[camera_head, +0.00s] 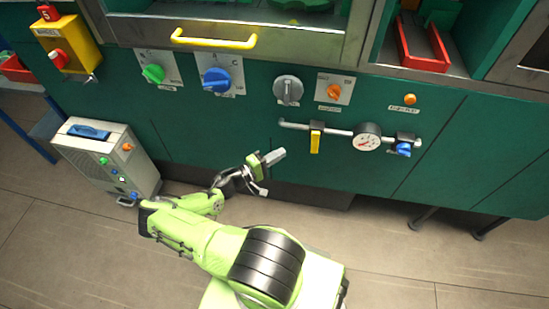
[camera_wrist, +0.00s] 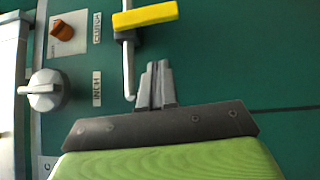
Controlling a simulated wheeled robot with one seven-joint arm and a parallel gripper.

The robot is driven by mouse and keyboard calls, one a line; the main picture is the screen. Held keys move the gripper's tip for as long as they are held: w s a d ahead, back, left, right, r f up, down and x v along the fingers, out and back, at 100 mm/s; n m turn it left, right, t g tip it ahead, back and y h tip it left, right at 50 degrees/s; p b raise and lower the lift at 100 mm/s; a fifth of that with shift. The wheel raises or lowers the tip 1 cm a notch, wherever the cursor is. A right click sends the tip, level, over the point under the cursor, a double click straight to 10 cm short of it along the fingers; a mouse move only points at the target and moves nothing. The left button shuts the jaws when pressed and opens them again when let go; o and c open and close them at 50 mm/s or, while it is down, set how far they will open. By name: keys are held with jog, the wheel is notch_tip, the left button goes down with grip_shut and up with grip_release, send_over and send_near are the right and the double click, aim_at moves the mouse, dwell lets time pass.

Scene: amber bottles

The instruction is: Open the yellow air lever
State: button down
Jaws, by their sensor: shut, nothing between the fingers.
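The yellow air lever (camera_head: 315,138) hangs down from a grey pipe (camera_head: 294,125) on the green machine front, across the line of the pipe. In the wrist view the lever (camera_wrist: 146,16) lies crosswise at the top, past my fingertips. My gripper (camera_head: 279,155) is left of and below the lever in the head view. Its fingers are together with nothing held, and they show in the wrist view (camera_wrist: 156,80) apart from the lever, near the pipe's bent end.
A pressure gauge (camera_head: 367,137) and a blue valve handle (camera_head: 403,149) sit on the same pipe to the right. A grey knob (camera_head: 288,90) and an orange knob (camera_head: 334,92) are above. A grey box (camera_head: 106,155) stands on the floor at left.

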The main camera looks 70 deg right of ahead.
aim_at(315, 143)
jog(key=s+d, duration=0.5)
jog(key=s, duration=0.1)
jog(key=shift+s+r, duration=0.25)
jog(key=shift+s, duration=0.05)
jog(key=shift+w+f+b, duration=0.1)
jog(key=shift+b, duration=0.35)
